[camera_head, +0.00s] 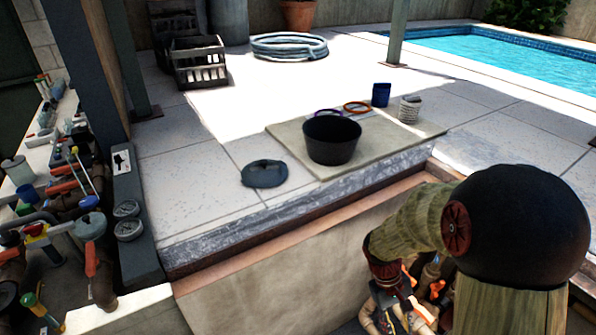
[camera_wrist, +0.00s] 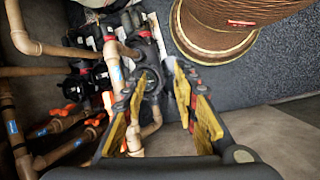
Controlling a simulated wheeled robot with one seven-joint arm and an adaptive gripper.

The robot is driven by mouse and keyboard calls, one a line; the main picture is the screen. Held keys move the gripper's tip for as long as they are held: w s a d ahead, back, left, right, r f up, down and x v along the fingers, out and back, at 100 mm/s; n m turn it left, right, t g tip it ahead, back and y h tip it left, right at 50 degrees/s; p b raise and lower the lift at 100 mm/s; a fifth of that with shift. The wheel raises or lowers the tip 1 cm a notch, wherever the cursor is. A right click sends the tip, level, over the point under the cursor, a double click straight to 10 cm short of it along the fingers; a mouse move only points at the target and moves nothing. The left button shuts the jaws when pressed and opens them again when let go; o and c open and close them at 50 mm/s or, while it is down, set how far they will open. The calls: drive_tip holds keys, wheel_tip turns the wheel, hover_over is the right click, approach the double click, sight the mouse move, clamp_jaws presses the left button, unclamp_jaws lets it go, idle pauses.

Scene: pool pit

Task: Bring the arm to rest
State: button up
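My arm reaches in from the right of the head view and bends down over the pit. My gripper (camera_wrist: 162,82) shows in the wrist view with its two yellow-padded fingers apart and nothing between them. It points towards pale tan pipes (camera_wrist: 40,48) and orange-handled valves (camera_wrist: 66,112); I cannot tell how far off they are. In the head view my gripper is hard to make out among the pipes at the lower right. No object is held.
A black bucket (camera_head: 332,140) stands on a slab (camera_head: 295,150) near the pit edge, with a blue cup (camera_head: 381,94) and a ribbed pot (camera_head: 409,109) behind it. A dark flat lid (camera_head: 264,173) lies left. Tools crowd the left bench. A pool (camera_head: 500,60) lies at the back right.

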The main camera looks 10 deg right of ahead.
drive_tip(key=s+a+r+t+y, duration=0.1)
drive_tip(key=a+r+t, duration=0.2)
drive_tip(key=r, duration=0.5)
drive_tip(key=s+a+r+m+t+y, duration=0.1)
drive_tip(key=s+a+r+t, duration=0.1)
drive_tip(key=a+r, duration=0.3)
drive_tip(key=s+a+r+t, duration=0.1)
drive_tip(key=a+r+t, duration=0.3)
drive_tip(key=r, duration=0.9)
drive_tip(key=shift+s+a+y, duration=0.4)
drive_tip(key=shift+a, duration=0.2)
drive_tip(key=shift+m, duration=0.3)
